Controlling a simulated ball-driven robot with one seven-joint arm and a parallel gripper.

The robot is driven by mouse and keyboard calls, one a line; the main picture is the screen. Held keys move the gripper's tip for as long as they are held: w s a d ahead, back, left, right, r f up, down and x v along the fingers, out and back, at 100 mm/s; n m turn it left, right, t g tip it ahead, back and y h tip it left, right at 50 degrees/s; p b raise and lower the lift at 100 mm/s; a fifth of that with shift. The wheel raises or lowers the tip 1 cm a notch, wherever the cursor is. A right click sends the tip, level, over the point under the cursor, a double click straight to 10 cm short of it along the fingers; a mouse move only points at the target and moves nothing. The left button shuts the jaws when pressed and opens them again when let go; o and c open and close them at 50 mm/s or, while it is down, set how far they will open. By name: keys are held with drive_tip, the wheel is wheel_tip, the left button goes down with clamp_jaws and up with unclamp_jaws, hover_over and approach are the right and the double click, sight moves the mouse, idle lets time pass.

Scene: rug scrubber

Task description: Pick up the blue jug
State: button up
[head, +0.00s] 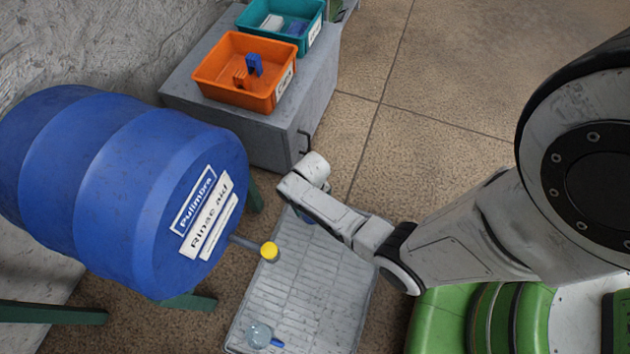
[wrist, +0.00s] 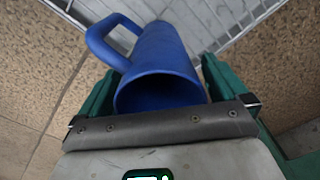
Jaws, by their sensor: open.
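The blue jug (wrist: 160,62) is in the wrist view, its open mouth toward the camera and its handle (wrist: 108,38) at the upper left. My gripper (wrist: 158,72) is open, with one green finger on each side of the jug; I cannot tell whether they touch it. In the head view only a small blue patch (head: 305,216), probably the jug, shows under my arm at the far end of the grey slatted tray. My arm hides the rest of it and the fingers.
A big blue barrel (head: 115,180) with a yellow-ended tap (head: 269,252) stands left of the grey tray (head: 300,290). A clear bottle (head: 258,334) is at its near end. A grey cabinet (head: 240,130) behind carries orange (head: 228,88) and teal (head: 310,36) bins.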

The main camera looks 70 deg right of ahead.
drive_tip(key=c, duration=1.3)
drive_tip(key=shift+r, duration=0.15)
